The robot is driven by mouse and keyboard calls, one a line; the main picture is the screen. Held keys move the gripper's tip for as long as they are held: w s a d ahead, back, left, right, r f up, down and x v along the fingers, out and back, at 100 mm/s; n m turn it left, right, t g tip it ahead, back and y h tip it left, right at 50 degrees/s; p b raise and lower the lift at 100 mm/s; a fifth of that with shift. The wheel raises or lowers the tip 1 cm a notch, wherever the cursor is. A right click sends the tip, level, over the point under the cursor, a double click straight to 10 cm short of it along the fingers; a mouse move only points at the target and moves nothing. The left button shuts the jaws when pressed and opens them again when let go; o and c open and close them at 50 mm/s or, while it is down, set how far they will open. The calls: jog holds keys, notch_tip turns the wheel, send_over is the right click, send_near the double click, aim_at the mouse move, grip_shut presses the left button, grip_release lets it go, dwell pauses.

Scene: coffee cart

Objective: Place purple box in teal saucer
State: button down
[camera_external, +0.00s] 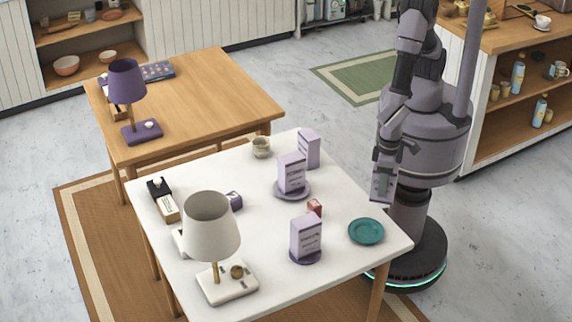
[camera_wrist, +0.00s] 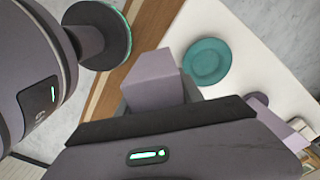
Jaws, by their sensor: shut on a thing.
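My gripper (camera_wrist: 155,101) is shut on a purple box (camera_wrist: 154,77), whose plain pale faces show between the jaws in the wrist view. In the external view my gripper (camera_external: 382,187) hangs at the table's right edge; I cannot clearly separate the held box from it there. The teal saucer (camera_external: 366,231) lies empty on the white table near its right corner, below and left of my gripper in that picture. In the wrist view the teal saucer (camera_wrist: 207,62) shows just right of the held box, apart from it in the picture.
On the white table (camera_external: 345,190), purple boxes stand on two purple saucers (camera_external: 292,191) (camera_external: 305,257), and another purple box (camera_external: 309,148) stands behind. A small red box (camera_external: 314,207), a cup (camera_external: 261,147) and a white lamp (camera_external: 212,226) are also there. The table around the teal saucer is clear.

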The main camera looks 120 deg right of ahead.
jog(key=w+a+f+b, duration=0.1)
jog(key=w, duration=0.2)
jog(key=w+a+f+b, duration=0.1)
jog(key=w+a+f, duration=0.1)
jog(key=w, duration=0.1)
jog(key=w+a+f+b, duration=0.1)
jog(key=w+a+f, duration=0.1)
jog(key=w, duration=0.1)
jog(key=shift+a+b, duration=0.25)
jog(key=shift+b, duration=0.1)
jog(key=shift+r, duration=0.25)
jog(key=shift+f, duration=0.1)
jog(key=c, duration=0.8)
grip_release()
jog(key=shift+o, duration=0.2)
